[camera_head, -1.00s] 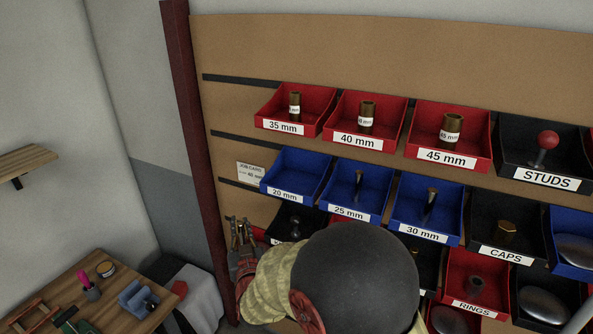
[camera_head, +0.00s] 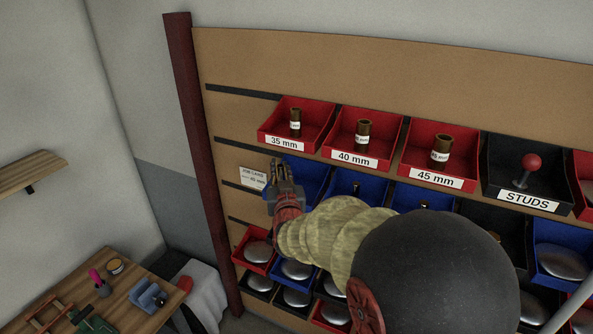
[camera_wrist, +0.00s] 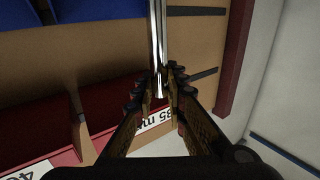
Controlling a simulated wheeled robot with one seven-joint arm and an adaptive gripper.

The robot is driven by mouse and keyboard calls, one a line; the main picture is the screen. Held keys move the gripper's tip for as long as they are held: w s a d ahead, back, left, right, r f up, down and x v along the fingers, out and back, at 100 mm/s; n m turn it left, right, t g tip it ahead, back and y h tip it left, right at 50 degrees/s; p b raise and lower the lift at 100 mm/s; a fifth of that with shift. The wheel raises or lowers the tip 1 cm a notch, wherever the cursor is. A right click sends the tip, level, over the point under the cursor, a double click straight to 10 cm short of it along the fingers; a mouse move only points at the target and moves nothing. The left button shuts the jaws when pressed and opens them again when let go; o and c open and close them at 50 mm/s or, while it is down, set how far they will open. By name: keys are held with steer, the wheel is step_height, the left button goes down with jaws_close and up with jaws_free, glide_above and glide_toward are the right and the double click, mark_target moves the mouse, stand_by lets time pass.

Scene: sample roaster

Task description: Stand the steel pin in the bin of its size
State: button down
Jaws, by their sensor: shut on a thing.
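The steel pin (camera_wrist: 157,40) is a slim shiny rod, held between the fingertips of my gripper (camera_wrist: 158,88) in the wrist view. The pin runs up out of the top of that view. In the head view my gripper (camera_head: 278,168) is at the left edge of the blue 20 mm bin (camera_head: 314,180), just below the red 35 mm bin (camera_head: 283,141). I cannot make out the pin there. The blue 25 mm bin (camera_head: 374,190) holds a standing pin, and a pin top shows in the blue 30 mm bin (camera_head: 445,203). My arm hides the blue bins' labels.
Red bins of 40 mm (camera_head: 354,162) and 45 mm (camera_head: 436,181) stand above, holding brass sleeves. The black STUDS bin (camera_head: 528,200) is at the right. A job card (camera_head: 253,179) hangs left of the blue row. A dark red post (camera_head: 200,160) edges the board.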

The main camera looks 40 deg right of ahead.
steer(key=w+d+p, duration=0.2)
steer(key=w+d, duration=0.2)
steer(key=d, duration=0.5)
steer(key=f, duration=0.2)
steer(key=f+p, duration=0.1)
steer(key=f, duration=0.3)
steer(key=shift+d+f+p, duration=0.25)
steer(key=shift+d+p, duration=0.05)
steer(key=shift+d, duration=0.05)
steer(key=shift+w+d+f, duration=0.15)
steer(key=shift+d+f, duration=0.05)
